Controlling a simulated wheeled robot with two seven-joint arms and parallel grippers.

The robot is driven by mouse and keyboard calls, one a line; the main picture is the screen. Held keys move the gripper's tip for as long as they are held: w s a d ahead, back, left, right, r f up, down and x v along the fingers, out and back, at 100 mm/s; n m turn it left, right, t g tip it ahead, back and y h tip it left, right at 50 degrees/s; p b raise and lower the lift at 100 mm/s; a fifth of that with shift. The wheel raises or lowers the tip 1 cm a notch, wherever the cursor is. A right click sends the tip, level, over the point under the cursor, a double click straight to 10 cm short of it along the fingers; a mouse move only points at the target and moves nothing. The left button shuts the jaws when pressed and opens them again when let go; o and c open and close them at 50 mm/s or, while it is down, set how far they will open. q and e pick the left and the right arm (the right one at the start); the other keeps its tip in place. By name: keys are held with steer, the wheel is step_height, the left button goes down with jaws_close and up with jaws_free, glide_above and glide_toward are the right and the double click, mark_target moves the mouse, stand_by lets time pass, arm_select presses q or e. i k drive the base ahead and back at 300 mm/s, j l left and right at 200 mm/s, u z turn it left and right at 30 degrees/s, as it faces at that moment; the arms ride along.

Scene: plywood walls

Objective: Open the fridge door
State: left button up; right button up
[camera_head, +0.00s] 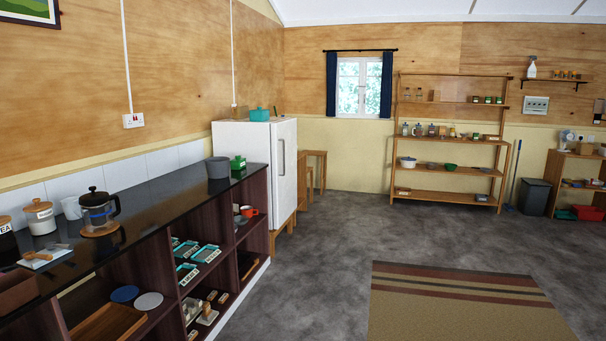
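A white fridge (245,148) stands on a wooden stand against the left wall, at the far end of the dark counter. Its door (287,170) faces right and looks closed, with a light vertical handle (281,157) near the door's left edge. Neither of my grippers shows in the head view, and the fridge is some distance ahead to the left.
The counter (150,202) with open shelves runs along the left up to the fridge. A small wooden stool or table (317,158) stands just beyond the fridge. Grey floor (305,270) is clear to the fridge's right, and a striped rug (455,310) lies at right.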

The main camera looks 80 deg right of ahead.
mark_target(283, 134)
steer(key=z, duration=2.7)
steer(key=i+l+z, duration=0.3)
steer(key=i, duration=0.6)
steer(key=i+z, duration=0.25)
steer(key=i, duration=3)
